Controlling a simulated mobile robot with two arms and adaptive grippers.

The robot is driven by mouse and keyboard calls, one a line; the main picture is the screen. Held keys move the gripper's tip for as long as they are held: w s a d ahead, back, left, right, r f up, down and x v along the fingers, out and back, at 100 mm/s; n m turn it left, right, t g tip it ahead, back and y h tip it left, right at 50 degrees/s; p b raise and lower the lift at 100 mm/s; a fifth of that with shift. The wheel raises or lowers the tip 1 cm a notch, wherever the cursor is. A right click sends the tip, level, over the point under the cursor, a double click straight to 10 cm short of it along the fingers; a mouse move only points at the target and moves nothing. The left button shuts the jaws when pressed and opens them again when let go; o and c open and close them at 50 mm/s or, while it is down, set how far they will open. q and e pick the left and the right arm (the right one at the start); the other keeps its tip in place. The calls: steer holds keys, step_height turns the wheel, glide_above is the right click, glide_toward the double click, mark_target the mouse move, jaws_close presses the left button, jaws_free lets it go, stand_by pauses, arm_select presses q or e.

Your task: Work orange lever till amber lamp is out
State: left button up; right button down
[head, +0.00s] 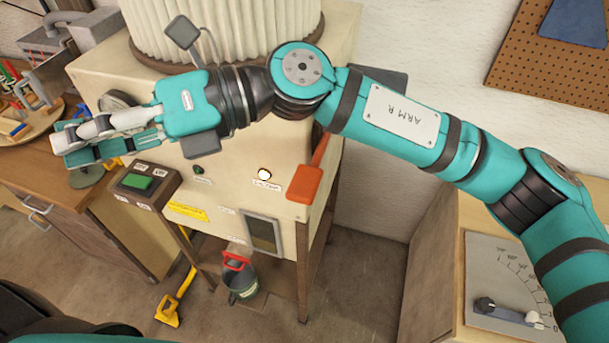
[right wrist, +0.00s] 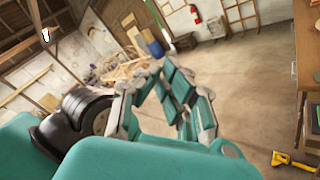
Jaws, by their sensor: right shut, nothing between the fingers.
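The orange lever (head: 306,182) is at the right front corner of the cream cabinet (head: 258,205). Its broad grip is low and its narrower stem slants up to the right. A small round lamp (head: 264,174) on the cabinet front, left of the lever, shows a bright whitish face and looks lit; its label is too small to read. My right gripper (head: 68,146) is shut and empty, left of the cabinet and well away from the lever. Its closed fingers also show in the right wrist view (right wrist: 178,105). My left gripper is not in view.
A green button (head: 137,182) sits on a box at the cabinet's left. A dark lamp (head: 198,170) is left of the bright one. A wooden bench (head: 50,160) is left; a lever panel (head: 505,290) is right.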

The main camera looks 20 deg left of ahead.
step_height(320, 180, down, 5)
steer(key=n+t+h, duration=0.2)
steer(key=h, duration=0.2)
steer(key=t+h, duration=0.9)
steer(key=h, duration=0.2)
glide_toward(301, 180)
steer(key=shift+s+a+f+n, duration=0.15)
steer(key=shift+s+a+n, duration=0.15)
steer(key=shift+n, duration=0.1)
steer(key=shift+w+d+r, duration=0.2)
steer(key=shift+w+d, duration=0.1)
steer(key=shift+f, duration=0.15)
steer(key=shift+d+f+b, duration=0.15)
steer(key=shift+f+b, duration=0.9)
steer(key=shift+f, duration=0.65)
steer(key=shift+d+f+b, duration=0.15)
steer(key=shift+f+b, duration=0.9)
steer(key=shift+f, duration=0.65)
